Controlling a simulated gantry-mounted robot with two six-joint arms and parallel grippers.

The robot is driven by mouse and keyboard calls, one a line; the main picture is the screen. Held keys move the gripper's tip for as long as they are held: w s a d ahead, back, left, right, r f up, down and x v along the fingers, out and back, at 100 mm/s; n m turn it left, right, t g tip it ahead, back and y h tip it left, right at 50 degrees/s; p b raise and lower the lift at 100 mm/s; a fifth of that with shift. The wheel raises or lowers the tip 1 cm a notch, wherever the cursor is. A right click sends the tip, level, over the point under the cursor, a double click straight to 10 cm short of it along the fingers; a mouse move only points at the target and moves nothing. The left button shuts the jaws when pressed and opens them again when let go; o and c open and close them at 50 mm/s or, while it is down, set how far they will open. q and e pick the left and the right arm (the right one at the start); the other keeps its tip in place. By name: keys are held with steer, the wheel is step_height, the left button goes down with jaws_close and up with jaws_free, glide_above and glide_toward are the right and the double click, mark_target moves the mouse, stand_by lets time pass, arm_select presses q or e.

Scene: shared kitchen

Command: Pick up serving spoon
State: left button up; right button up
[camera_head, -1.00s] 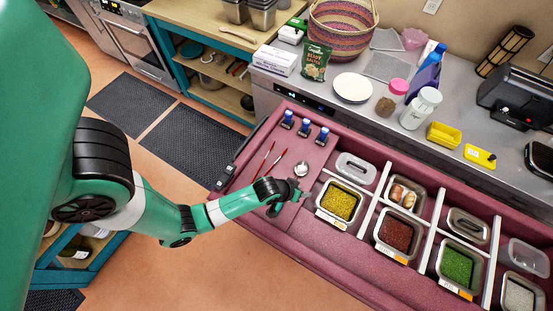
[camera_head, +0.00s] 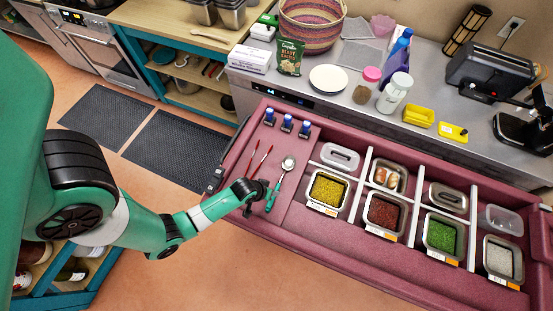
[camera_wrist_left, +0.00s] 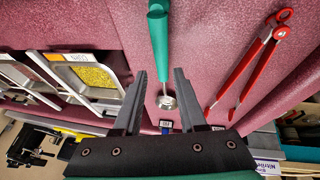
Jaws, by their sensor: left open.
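The serving spoon has a round metal bowl (camera_head: 288,163) and a green handle. It lies in the left part of the pink drawer, handle toward the front. My left gripper (camera_head: 258,190) is over the drawer, just left of the spoon's handle in the head view. In the left wrist view the left gripper (camera_wrist_left: 160,72) is open and empty, its fingers on either side of the spoon's line. The spoon (camera_wrist_left: 158,45) shows there with its handle beyond the fingertips and its bowl between the fingers; contact cannot be told. My right gripper is not in view.
Red tongs (camera_head: 259,160) lie left of the spoon, also in the left wrist view (camera_wrist_left: 250,65). Blue-capped bottles (camera_head: 287,123) stand behind. Metal containers of toppings (camera_head: 327,190) fill divided compartments to the right. A counter with a white plate (camera_head: 328,78) is behind the drawer.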

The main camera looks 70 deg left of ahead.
arm_select(q)
steer(key=x, duration=0.2)
steer(key=b+x, duration=0.1)
steer(key=x, duration=0.1)
steer(key=shift+s+f, duration=0.2)
steer(key=shift+f, duration=0.05)
steer(key=shift+w+a+f+b, duration=0.15)
steer(key=shift+w+f+b, duration=0.1)
steer(key=shift+f+b, duration=0.1)
steer(key=shift+c, duration=0.2)
jaws_close()
